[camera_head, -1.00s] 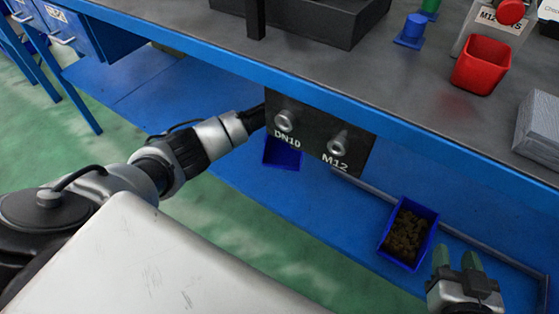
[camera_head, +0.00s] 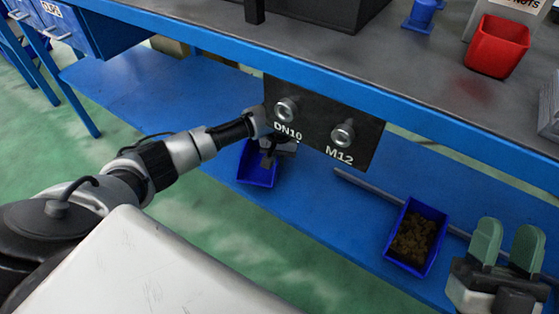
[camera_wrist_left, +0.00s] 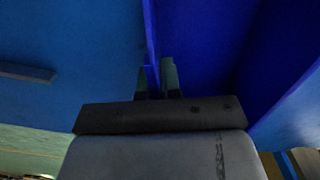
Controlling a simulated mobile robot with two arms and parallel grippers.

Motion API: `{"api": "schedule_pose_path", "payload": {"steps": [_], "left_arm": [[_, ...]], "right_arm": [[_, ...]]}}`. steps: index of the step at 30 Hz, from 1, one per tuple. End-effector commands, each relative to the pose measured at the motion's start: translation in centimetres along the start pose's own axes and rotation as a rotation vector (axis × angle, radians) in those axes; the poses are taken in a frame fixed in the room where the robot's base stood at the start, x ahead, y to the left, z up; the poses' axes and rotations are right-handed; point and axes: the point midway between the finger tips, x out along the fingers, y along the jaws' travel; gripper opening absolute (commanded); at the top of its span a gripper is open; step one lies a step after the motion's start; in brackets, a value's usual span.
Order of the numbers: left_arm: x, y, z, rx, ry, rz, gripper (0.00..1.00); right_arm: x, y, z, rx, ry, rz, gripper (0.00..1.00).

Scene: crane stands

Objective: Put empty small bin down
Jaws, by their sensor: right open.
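The small blue bin (camera_head: 258,172) is empty as far as its inside shows. It is partly behind my left arm, below the bench edge and over the blue lower shelf (camera_head: 330,205). My left gripper (camera_head: 268,158) is at the bin's upper right wall. In the left wrist view my left fingers (camera_wrist_left: 157,80) are closed on either side of the bin's wall (camera_wrist_left: 151,35). Whether the bin touches the shelf cannot be told. My right gripper (camera_head: 507,246) is open and empty at the lower right.
A second blue bin (camera_head: 441,226) with brown contents stands on the lower shelf. A grey rail (camera_head: 365,188) runs along the shelf. A dark panel (camera_head: 318,128) marked DN10 and M12 hangs from the bench edge. A red bin (camera_head: 498,46) stands on the benchtop.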

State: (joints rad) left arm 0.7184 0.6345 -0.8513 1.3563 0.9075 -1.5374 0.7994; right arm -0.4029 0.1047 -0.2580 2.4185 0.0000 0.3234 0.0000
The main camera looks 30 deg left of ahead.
Motion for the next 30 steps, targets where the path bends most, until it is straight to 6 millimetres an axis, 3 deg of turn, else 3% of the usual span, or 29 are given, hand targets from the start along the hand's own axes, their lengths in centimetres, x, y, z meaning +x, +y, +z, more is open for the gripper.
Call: {"api": "schedule_pose_path", "payload": {"steps": [6, 15, 18, 21, 30], "left_arm": [[0.45, 0.05, -0.03, 0.001, 0.002, 0.001, 0.0], [0.65, 0.07, -0.01, 0.0, 0.0, 0.002, 0.0], [0.7, 0.06, -0.01, 0.001, 0.001, 0.001, 0.18], [0.7, 0.05, -0.01, 0.001, 0.001, 0.001, 0.3], [0.6, 0.03, -0.04, 0.001, 0.002, 0.001, 0.3]], "right_arm": [[-0.09, -0.14, -0.91, 0.004, 0.072, -0.002, 0.43], [0.02, -0.08, -0.57, 0.002, 0.041, -0.001, 0.43], [-0.03, -0.07, -0.51, 0.002, 0.039, -0.001, 0.43], [-0.03, -0.06, -0.51, 0.002, 0.04, -0.001, 0.43], [-0.09, -0.05, -0.5, 0.001, 0.043, -0.001, 0.43]]}}
